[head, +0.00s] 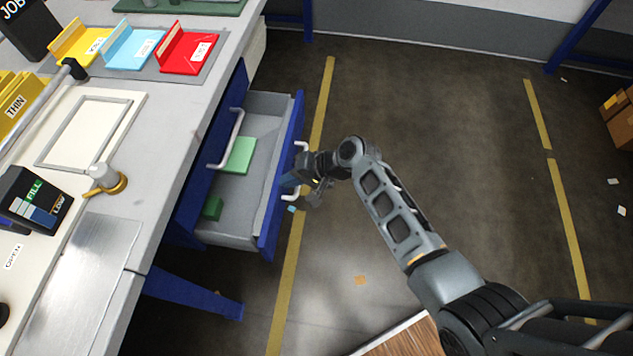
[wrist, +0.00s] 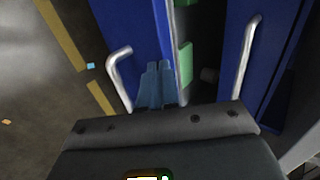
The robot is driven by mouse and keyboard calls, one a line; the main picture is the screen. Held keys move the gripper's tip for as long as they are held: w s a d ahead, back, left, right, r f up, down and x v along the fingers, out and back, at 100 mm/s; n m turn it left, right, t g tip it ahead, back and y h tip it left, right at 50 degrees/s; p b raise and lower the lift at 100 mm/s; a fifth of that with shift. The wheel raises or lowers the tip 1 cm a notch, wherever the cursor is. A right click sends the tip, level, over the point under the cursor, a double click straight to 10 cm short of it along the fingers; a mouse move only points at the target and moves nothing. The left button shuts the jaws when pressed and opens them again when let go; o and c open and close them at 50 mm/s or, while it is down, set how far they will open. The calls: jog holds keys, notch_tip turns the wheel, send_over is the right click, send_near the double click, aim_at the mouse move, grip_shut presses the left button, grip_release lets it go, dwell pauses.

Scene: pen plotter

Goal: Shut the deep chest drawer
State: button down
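The deep drawer (head: 268,165) stands pulled out of the blue chest under the worktop. It has grey walls, a blue front (head: 283,180) and a pale bar handle (head: 301,149). A light green block (head: 240,155) and a darker green block (head: 212,208) lie inside. My gripper (head: 293,182) is at the outer side of the drawer front, beside the handle. In the wrist view, my gripper's fingers (wrist: 155,85) are together, with the handle (wrist: 116,75) to their left and the blue front (wrist: 135,30) behind them. I cannot tell whether they touch the front.
Another blue front with a handle (head: 232,138) sits further in, at the chest. The worktop (head: 165,130) bears coloured trays (head: 187,52) and a frame (head: 92,130). Floor to the right is mostly clear, with yellow lines (head: 565,215) and a cardboard box (head: 620,115).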

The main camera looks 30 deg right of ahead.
jog(key=w+a+b, duration=0.2)
jog(key=w+a, duration=0.5)
jog(key=a, duration=0.3)
jog(key=shift+w+a+b, duration=0.15)
jog(key=shift+w+b, duration=0.1)
jog(key=shift+b, duration=0.15)
